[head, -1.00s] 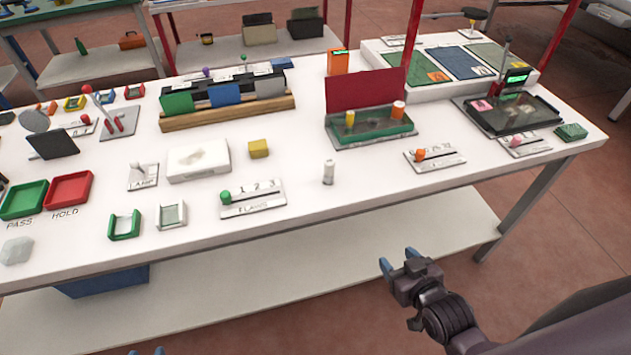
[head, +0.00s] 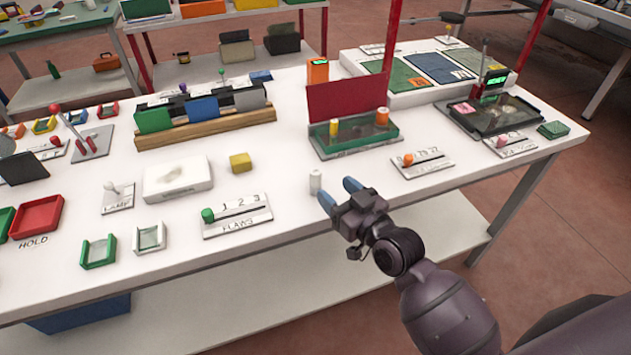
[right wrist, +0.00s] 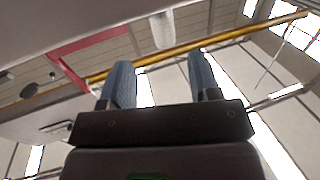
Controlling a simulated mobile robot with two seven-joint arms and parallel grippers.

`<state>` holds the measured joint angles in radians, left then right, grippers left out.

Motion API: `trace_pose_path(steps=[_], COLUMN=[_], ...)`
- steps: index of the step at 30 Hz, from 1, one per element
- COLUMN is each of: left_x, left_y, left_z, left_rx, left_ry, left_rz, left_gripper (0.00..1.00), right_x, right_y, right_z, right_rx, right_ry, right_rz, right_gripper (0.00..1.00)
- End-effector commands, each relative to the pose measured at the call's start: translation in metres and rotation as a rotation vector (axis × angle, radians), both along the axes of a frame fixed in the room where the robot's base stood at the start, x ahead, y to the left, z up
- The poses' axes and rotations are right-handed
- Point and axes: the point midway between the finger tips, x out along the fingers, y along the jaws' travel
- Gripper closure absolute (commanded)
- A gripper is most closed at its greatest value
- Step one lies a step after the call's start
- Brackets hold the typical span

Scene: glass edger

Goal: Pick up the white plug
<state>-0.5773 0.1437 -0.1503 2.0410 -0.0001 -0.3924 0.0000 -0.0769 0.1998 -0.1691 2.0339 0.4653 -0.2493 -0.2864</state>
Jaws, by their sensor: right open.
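The white plug (head: 315,182) is a small upright cylinder on the white table (head: 290,215), near its front edge. My right gripper (head: 340,193) is open and empty, with its blue fingers just to the right of the plug and close to it. In the right wrist view a pale cylinder (right wrist: 162,28), which looks like the plug, shows beyond the gap between the two fingers (right wrist: 160,65). I cannot tell in the head view whether a finger touches it. My left gripper is out of view.
A FLAWS slider (head: 237,216) with a green knob lies left of the plug. A green tray (head: 355,147) with a red screen (head: 345,95) stands behind. A slider with an orange knob (head: 408,159) is to the right. The table around the plug is clear.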

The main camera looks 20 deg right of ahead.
Motion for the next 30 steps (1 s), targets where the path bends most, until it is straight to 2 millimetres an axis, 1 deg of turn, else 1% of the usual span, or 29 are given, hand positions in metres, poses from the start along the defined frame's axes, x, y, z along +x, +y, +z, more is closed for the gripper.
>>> trace_pose_path(steps=[5, 10, 15, 24, 29, 30], left_x=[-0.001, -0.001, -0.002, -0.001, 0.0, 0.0], left_y=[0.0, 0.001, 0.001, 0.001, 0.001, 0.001], left_z=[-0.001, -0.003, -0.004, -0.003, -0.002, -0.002], left_rx=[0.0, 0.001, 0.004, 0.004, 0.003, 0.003], left_ry=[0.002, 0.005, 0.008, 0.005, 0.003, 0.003], left_rz=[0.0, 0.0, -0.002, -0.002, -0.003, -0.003], left_gripper=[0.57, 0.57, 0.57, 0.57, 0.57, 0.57], right_x=[0.01, 0.032, 0.047, 0.05, 0.05, 0.05], right_y=[0.005, 0.017, 0.02, 0.021, 0.021, 0.021], right_z=[0.001, 0.002, 0.001, 0.001, 0.001, 0.001], right_rx=[0.001, 0.003, -0.001, -0.001, -0.001, -0.001], right_ry=[0.0, 0.0, 0.002, 0.002, 0.002, 0.002], right_rz=[0.0, 0.0, 0.0, -0.001, -0.001, -0.001], right_gripper=[0.43, 0.43, 0.43, 0.43, 0.68, 0.74])
